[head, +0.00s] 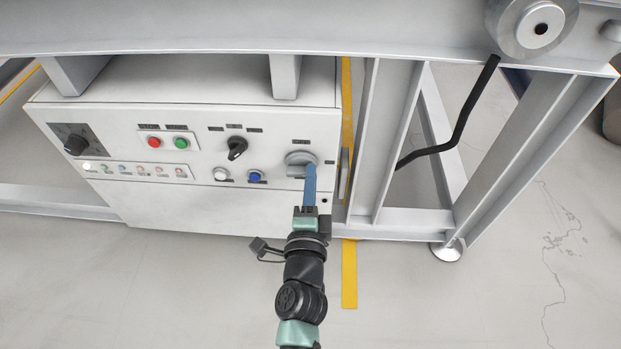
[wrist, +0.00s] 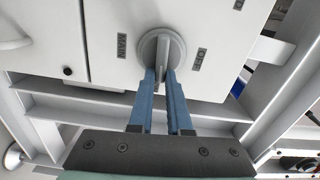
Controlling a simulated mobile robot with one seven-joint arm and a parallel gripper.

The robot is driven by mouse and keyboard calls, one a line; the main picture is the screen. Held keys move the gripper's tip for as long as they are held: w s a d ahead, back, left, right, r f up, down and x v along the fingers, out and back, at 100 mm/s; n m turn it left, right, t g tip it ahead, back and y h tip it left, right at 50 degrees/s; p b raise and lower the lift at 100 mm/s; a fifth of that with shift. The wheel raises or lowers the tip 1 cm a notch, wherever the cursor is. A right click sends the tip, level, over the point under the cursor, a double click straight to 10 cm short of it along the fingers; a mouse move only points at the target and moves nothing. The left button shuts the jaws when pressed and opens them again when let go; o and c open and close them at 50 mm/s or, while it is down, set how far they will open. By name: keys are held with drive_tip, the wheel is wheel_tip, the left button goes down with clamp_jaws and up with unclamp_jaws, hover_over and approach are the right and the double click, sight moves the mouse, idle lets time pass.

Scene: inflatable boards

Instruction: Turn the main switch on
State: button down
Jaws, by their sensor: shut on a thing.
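The main switch is a round grey rotary knob (head: 300,158) at the right end of the white control box's front. In the wrist view the knob (wrist: 149,47) has a raised bar handle, with a label reading MAIN on one side and another label on the other. My gripper (head: 309,172) has blue fingers that reach the knob. In the wrist view its fingertips (wrist: 161,68) lie on either side of the bar handle, shut on it. The fingers hide part of the handle in the head view.
The white control box (head: 220,210) also carries a black selector (head: 236,148), a red button (head: 154,142), a green button (head: 181,143), a white button (head: 221,174) and a blue button (head: 255,176). A grey steel frame (head: 389,140) stands just right of the box. Floor in front is clear.

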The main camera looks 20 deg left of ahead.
drive_tip(key=shift+f+m, duration=0.15)
drive_tip(key=shift+m, duration=0.45)
drive_tip(key=c, duration=0.9)
unclamp_jaws()
drive_tip(key=shift+o, duration=0.2)
drive_tip(key=b+v, duration=0.1)
drive_tip(key=v, duration=1.2)
